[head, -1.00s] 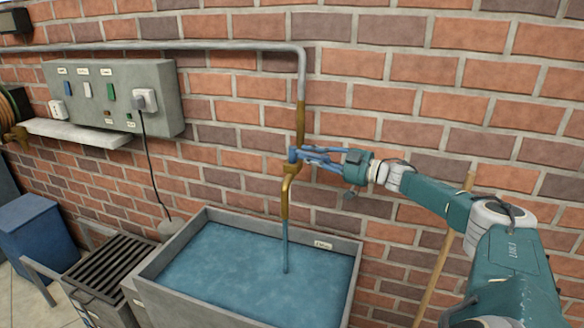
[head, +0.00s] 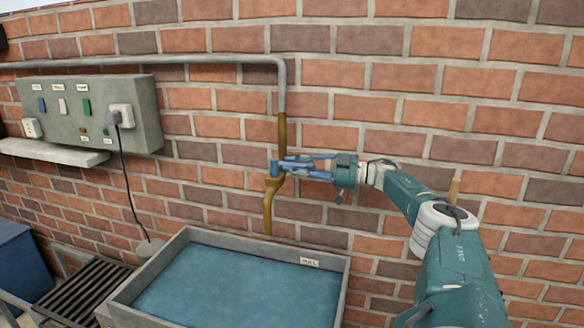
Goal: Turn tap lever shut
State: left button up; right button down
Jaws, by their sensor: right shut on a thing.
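The brass tap (head: 268,205) comes down the brick wall from a grey pipe, and its spout hangs over the sink. No water stream shows under the spout. The blue tap lever (head: 275,170) is at the tap's body, partly hidden by the fingers. My right gripper (head: 285,168) reaches in from the right and its blue fingers are shut on the lever. The sink (head: 330,280) below is grey and holds blue water (head: 235,290). My left gripper is not in view.
A grey switch panel (head: 145,100) with a plug and hanging black cable is on the wall at left, above a pale shelf (head: 60,152). A dark slatted grate (head: 75,295) and a blue bin (head: 18,262) stand left of the sink.

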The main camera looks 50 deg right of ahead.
jog(key=shift+d+r, duration=0.15)
jog(key=shift+r, duration=0.15)
jog(key=c, duration=1.7)
grip_release()
jog(key=shift+c, duration=0.2)
jog(key=shift+f, duration=0.15)
jog(key=shift+s+f, duration=0.1)
jog(key=v, duration=1.1)
jog(key=shift+s, duration=0.4)
jog(key=shift+d, duration=0.1)
